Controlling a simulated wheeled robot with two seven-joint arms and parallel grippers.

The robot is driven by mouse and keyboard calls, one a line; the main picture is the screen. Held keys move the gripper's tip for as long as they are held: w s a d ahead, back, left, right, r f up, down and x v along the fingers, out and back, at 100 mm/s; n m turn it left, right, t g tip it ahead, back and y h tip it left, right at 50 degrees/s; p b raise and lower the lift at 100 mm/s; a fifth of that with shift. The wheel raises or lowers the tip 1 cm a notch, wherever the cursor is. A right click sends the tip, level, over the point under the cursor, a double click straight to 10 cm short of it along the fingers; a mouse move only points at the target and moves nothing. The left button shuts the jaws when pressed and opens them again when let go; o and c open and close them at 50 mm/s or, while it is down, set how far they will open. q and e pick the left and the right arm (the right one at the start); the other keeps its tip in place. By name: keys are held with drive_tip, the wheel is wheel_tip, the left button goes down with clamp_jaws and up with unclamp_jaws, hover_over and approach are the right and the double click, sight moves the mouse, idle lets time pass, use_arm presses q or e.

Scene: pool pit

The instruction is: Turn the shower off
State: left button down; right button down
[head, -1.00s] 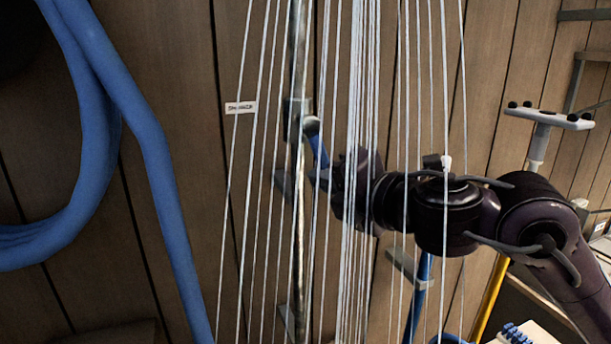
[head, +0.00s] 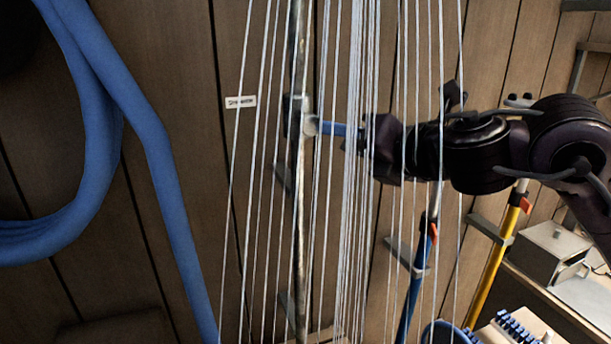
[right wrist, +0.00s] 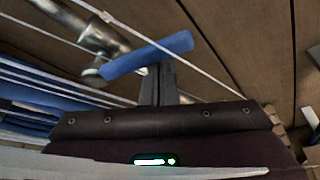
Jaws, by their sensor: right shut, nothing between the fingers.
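The shower's metal pipe (head: 299,200) runs up the wooden wall, with a valve on it. The valve's blue lever (head: 338,129) now points right, about level. In the right wrist view the blue lever (right wrist: 147,55) extends from the round valve end (right wrist: 92,74) beside the pipe (right wrist: 100,35). My right gripper (head: 364,140) is at the lever's free side. Its fingers (right wrist: 160,78) are shut with nothing between them, their tips at the lever's underside; contact is hard to tell. White water streams (head: 355,220) fall in front of the arm. My left gripper is not in view.
A thick blue hose (head: 150,150) hangs at left. A small label (head: 241,102) is on the wall. At right are a yellow pole (head: 490,285), a blue pole (head: 412,290), a grey box (head: 548,250) and a rack with blue items (head: 515,325).

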drive_tip(key=shift+w+d+r, duration=0.1)
drive_tip(key=shift+d+r, duration=0.05)
drive_tip(key=shift+r, duration=0.35)
drive_tip(key=shift+d+r, duration=0.15)
drive_tip(key=shift+r, duration=0.3)
drive_tip(key=shift+r+p, duration=0.3)
drive_tip(key=shift+r, duration=0.1)
drive_tip(key=shift+d, duration=0.1)
wheel_tip(320, 180, down, 6)
drive_tip(key=b, duration=0.5)
drive_tip(key=s+d+r+b, duration=0.1)
drive_tip(key=s+r, duration=0.3)
drive_tip(key=s, duration=0.5)
drive_tip(key=shift+d+r, duration=0.15)
drive_tip(key=shift+d, duration=0.6)
